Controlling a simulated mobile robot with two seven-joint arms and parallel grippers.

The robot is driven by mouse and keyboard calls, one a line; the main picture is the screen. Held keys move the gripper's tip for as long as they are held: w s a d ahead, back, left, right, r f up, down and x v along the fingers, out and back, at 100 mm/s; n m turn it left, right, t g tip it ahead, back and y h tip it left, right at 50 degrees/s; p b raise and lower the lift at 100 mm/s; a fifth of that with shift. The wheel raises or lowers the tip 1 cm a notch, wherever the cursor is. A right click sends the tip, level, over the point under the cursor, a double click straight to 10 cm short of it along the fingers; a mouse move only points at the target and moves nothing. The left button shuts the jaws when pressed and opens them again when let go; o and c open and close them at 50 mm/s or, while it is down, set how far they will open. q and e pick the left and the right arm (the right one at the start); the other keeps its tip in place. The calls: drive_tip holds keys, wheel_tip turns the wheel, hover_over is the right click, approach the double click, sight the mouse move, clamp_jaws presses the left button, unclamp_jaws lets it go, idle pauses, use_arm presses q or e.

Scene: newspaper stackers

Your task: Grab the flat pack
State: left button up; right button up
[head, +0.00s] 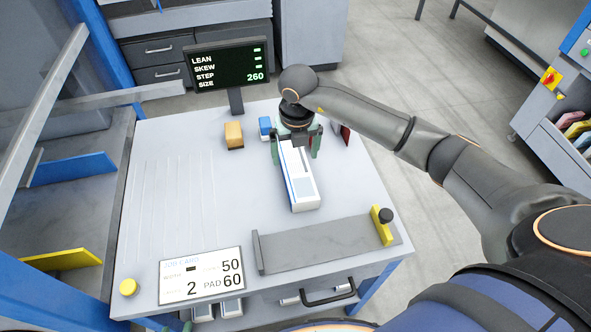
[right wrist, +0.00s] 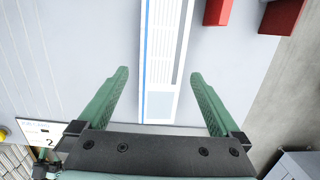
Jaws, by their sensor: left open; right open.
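The flat pack, a long white printed bundle with a blue stripe (head: 301,183), lies on the grey table; it also shows in the right wrist view (right wrist: 162,60). My right gripper (head: 296,150) is open over its far part, with green fingers on either side. In the right wrist view the right gripper's fingertips (right wrist: 158,73) stand apart from the pack, with gaps on both sides. The pack's far end is hidden by the gripper in the head view. Of my left gripper, only a small green tip (head: 187,327) shows at the bottom edge, below the table front.
A grey tray plate (head: 325,246) with a yellow block and black knob lies at the front right. A job card (head: 201,277) is front left. An orange block (head: 234,135), a blue block (head: 265,126) and a display (head: 229,65) stand behind. The table's left half is mostly clear.

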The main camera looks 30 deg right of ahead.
sight(296, 167)
drive_tip(key=shift+d+f, duration=0.15)
drive_tip(key=shift+f, duration=2.9)
drive_tip(key=shift+w+r, duration=0.1)
clamp_jaws()
